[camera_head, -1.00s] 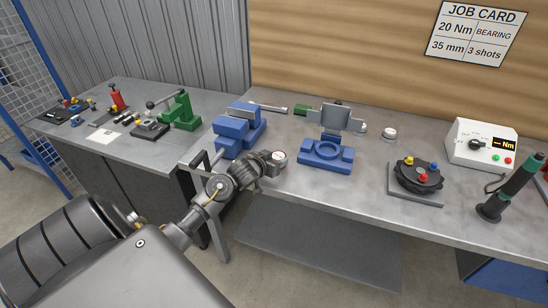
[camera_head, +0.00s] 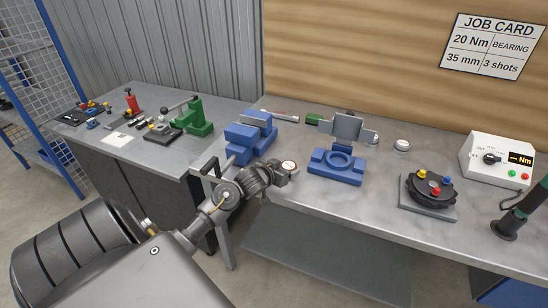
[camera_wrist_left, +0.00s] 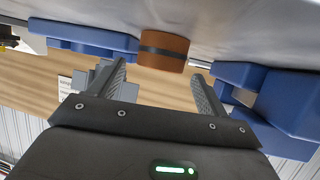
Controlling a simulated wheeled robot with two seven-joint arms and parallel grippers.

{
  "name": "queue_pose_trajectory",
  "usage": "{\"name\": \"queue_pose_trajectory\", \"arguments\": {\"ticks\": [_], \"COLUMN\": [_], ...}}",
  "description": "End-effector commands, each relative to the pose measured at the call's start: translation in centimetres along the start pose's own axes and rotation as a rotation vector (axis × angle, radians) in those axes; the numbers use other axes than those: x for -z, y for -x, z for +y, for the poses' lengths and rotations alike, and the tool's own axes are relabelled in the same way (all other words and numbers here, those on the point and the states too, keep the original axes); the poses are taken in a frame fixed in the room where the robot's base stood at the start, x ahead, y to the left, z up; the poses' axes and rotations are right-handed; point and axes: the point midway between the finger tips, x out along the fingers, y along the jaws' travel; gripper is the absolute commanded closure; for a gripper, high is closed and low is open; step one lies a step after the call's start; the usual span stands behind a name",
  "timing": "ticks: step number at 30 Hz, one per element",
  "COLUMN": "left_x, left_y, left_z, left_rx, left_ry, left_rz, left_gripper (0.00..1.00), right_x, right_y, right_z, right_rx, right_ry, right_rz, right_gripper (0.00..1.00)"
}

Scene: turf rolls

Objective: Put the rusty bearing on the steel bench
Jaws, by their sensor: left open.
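The rusty bearing shows in the left wrist view as a short brown cylinder with a dark band (camera_wrist_left: 163,50). It sits on the grey metal bench top (camera_head: 390,217), near the front edge, between the blue vise and the blue ring fixture. In the head view its pale round top (camera_head: 289,164) shows just beyond my left gripper (camera_head: 281,171). The left gripper's fingers also show in the wrist view (camera_wrist_left: 160,75), spread apart, with the bearing at or just past the tips between them. I cannot tell whether they touch it. My right gripper is out of view.
A blue vise (camera_head: 248,138) stands left of the bearing, and a blue ring fixture (camera_head: 336,172) to its right. Further right are a dark round device with coloured knobs (camera_head: 428,190) and a white Nm meter (camera_head: 497,158). A second bench with a green press (camera_head: 193,119) is at left.

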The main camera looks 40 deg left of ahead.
Motion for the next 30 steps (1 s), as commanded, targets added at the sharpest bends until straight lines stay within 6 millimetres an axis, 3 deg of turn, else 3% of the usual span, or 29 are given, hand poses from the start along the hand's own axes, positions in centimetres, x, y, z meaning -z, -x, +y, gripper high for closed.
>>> {"name": "queue_pose_trajectory", "arguments": {"ticks": [9, 15, 21, 30], "left_x": [-0.1, -0.1, -0.1, 0.0], "left_y": [6.8, 9.7, 10.8, 10.8], "left_z": [0.1, 0.0, 0.0, 0.0], "left_rx": [-0.001, 0.000, 0.000, 0.000], "left_ry": [-0.005, -0.003, -0.001, -0.001], "left_rz": [0.000, -0.001, -0.001, -0.001], "left_gripper": [0.23, 0.23, 0.23, 0.23], "right_x": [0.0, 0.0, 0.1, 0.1], "right_y": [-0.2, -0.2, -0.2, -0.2], "right_z": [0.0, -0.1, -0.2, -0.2], "right_rx": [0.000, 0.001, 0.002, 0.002], "right_ry": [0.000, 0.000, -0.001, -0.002], "right_rz": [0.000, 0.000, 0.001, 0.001], "right_gripper": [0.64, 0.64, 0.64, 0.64]}}
